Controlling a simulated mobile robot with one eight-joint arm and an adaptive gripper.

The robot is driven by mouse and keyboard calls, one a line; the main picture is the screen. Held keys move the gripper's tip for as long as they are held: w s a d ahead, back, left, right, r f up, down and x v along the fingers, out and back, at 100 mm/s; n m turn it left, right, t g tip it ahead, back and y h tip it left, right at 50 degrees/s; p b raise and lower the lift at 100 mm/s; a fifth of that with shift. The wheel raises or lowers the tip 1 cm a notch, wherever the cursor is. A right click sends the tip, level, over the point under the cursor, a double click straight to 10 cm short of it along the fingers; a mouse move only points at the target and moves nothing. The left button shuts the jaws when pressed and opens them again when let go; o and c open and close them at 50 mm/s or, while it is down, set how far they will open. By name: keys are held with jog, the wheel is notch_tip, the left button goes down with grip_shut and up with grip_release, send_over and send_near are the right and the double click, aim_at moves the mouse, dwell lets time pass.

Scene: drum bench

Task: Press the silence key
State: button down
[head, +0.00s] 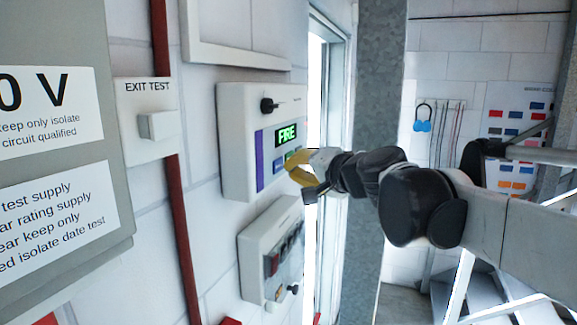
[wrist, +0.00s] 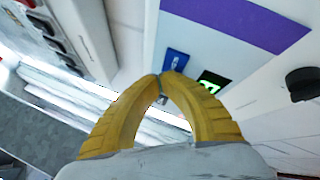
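The white fire panel (head: 236,150) is on the wall, with a lit green FIRE display (head: 286,134), a purple strip (head: 259,160) and a black knob (head: 268,105). Small keys sit below the display. A blue key (head: 278,166) shows there, and a blue key shows in the wrist view (wrist: 176,60). I cannot read which key is silence. My gripper (head: 296,172) has yellow fingers and is at the panel's lower right. In the wrist view the fingertips (wrist: 161,77) meet, with nothing held. They are close to the blue key; I cannot tell whether they touch it.
A grey box with switches (head: 262,245) hangs just below the panel. An EXIT TEST switch (head: 150,125), a red pipe (head: 183,220) and a grey sign cabinet (head: 105,170) are to the left. A metal column (head: 378,90) stands behind my arm. A bright doorway is beside the panel.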

jog(key=shift+a, duration=0.1)
dwell(0.4)
jog(key=shift+w+a, duration=0.2)
jog(key=shift+a, duration=0.15)
jog(key=shift+a, duration=0.15)
dwell(0.5)
jog(key=shift+s+d, duration=0.2)
jog(key=shift+d, duration=0.4)
jog(key=shift+s+d, duration=0.35)
jog(key=shift+d, duration=0.6)
jog(key=shift+s+d, duration=0.35)
jog(key=shift+d, duration=0.55)
jog(key=shift+s+d, duration=0.35)
jog(key=shift+d, duration=0.6)
jog(key=shift+f, duration=0.1)
